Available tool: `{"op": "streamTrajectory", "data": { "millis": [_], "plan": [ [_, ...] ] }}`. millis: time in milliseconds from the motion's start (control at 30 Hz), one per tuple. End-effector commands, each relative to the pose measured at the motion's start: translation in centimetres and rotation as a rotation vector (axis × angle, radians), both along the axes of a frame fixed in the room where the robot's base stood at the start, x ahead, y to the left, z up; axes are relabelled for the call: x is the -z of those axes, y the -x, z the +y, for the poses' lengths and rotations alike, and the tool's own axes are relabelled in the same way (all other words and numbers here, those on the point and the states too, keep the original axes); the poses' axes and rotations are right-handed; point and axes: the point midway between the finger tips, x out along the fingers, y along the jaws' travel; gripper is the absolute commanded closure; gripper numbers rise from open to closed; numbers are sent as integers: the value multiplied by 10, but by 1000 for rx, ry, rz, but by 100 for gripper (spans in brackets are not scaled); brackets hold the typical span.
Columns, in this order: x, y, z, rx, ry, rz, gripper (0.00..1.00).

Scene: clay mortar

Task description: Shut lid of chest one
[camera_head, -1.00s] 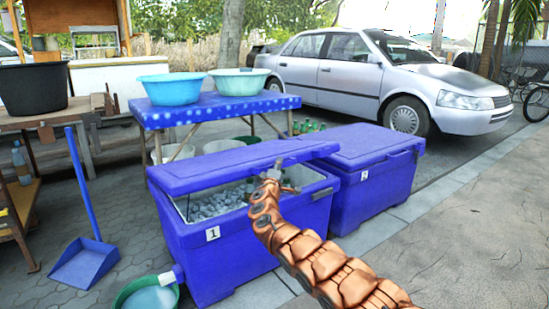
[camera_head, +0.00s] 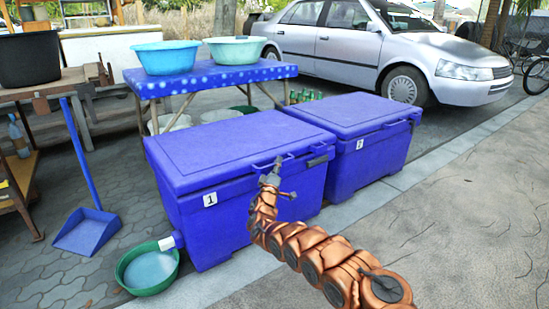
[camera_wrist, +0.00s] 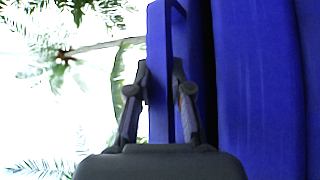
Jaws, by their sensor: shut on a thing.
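Chest one (camera_head: 215,225) is a blue cooler box marked with a "1" label. Its lid (camera_head: 225,145) lies down over the box in the head view, and the inside is hidden. My gripper (camera_head: 275,170) is at the front edge of the lid, near its right part. In the wrist view my gripper (camera_wrist: 160,85) has its two fingers on either side of a blue strip (camera_wrist: 160,120), shut on it. This appears to be the lid's edge or handle. Any thin gap under the lid is too small to tell.
A second blue chest (camera_head: 365,165) stands right behind chest one, lid down. A green basin (camera_head: 150,270) sits by its left front corner. A blue dustpan (camera_head: 88,232) is at left. A table with two basins (camera_head: 205,75) stands behind. Pavement at right is clear.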

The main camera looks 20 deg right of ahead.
Motion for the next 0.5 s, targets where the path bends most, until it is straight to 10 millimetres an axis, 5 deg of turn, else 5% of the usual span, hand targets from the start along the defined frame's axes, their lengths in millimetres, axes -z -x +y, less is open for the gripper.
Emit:
{"op": "streamTrajectory", "data": {
  "millis": [33, 500],
  "plan": [
    [2, 6, -14, 27, -2, -15, 100],
    [24, 6, -6, 12, -8, -35, 100]
  ]
}}
